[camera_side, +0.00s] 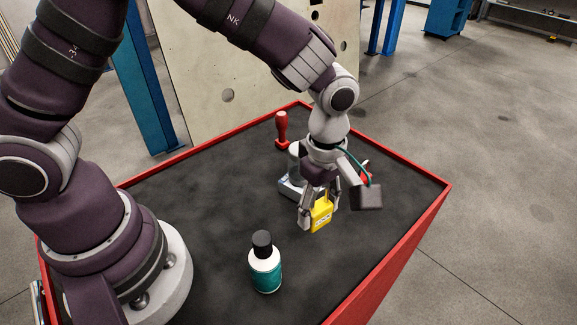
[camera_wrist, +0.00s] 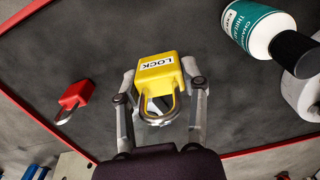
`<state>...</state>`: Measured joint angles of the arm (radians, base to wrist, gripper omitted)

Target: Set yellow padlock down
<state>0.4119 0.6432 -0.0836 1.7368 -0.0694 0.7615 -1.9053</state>
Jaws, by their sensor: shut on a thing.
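The yellow padlock (camera_side: 321,217) is between the fingers of my gripper (camera_side: 318,209) in the side view, low over the dark table top, body down and shackle up. In the wrist view the yellow padlock (camera_wrist: 160,70) shows its LOCK label, and its metal shackle points toward the palm. The fingers of my gripper (camera_wrist: 160,88) are shut on it from both sides. I cannot tell whether its underside touches the table.
The black-topped table has a red rim (camera_side: 408,168). A white-and-teal bottle (camera_side: 266,270) with a black cap stands in front. A red-handled object (camera_side: 282,127) stands behind. A red padlock (camera_wrist: 76,96) lies left in the wrist view. A grey-white object (camera_side: 290,188) is partly hidden behind my gripper.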

